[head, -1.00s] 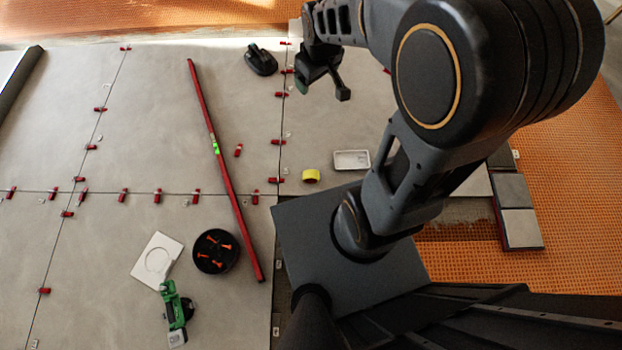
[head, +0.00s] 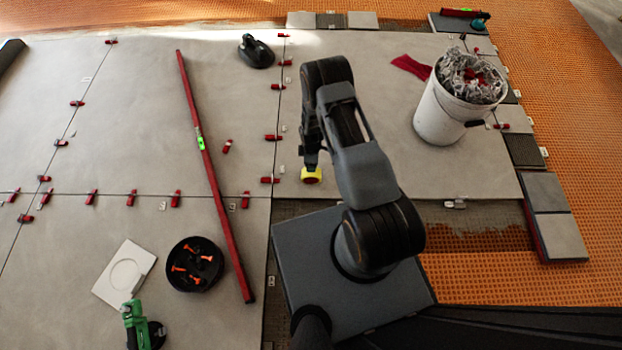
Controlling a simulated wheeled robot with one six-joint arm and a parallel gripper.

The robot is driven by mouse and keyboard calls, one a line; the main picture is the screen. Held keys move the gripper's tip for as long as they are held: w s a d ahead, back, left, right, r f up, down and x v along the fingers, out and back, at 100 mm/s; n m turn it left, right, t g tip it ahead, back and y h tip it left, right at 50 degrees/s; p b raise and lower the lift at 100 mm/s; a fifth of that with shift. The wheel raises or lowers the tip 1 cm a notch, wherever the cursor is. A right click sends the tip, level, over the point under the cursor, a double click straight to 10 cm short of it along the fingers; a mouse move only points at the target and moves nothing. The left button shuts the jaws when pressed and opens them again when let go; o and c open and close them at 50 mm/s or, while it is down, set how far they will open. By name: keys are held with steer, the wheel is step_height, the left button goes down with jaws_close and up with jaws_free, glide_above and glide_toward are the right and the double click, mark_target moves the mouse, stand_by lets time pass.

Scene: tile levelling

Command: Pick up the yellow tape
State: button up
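The yellow tape (head: 311,175) is a small yellow roll on the grey tiles, just above the top edge of my base plate and right of a tile joint. My gripper (head: 310,166) points down right at the tape, its fingers at the roll's upper edge. The fingers are small and partly hidden by the arm. I cannot tell whether they are open or closed on the tape.
A white bucket (head: 446,112) of scrap stands at the right, with a red cloth (head: 410,66) beside it. A long red level (head: 213,170) lies to the left. A black bowl (head: 195,264) holds orange pieces. A green tool (head: 138,325) lies lower left. Red wedges line the joints.

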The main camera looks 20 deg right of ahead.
mark_target(311, 174)
step_height(311, 174, down, 14)
steer(key=b, duration=0.6)
steer(key=shift+s+r, duration=0.1)
steer(key=shift+r, duration=0.05)
steer(key=shift+c, duration=0.4)
steer(key=c, duration=0.8)
steer(key=shift+r, duration=0.2)
